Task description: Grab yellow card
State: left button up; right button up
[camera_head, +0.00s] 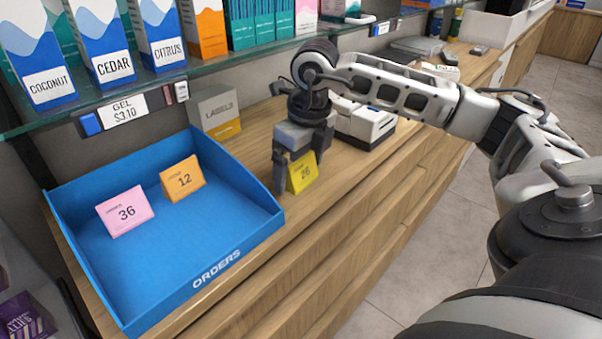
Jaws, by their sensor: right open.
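The yellow card (302,174) stands like a small tent on the wooden counter, just right of the blue tray. It bears a number that is partly hidden. My right gripper (298,174) points down over the yellow card with its jaws open. One finger is at the card's left and the other is behind its upper right. I cannot tell whether either finger touches it. My left gripper is not in view.
The blue ORDERS tray (75,283) holds a pink card (127,211) and an orange card (182,178). A LABELS box (217,112) stands behind. A white device (366,122) sits beyond my gripper. A glass shelf (240,58) with boxes hangs above. The front counter is clear.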

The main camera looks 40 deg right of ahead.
jog(key=c, duration=1)
jog(key=shift+c, duration=0.2)
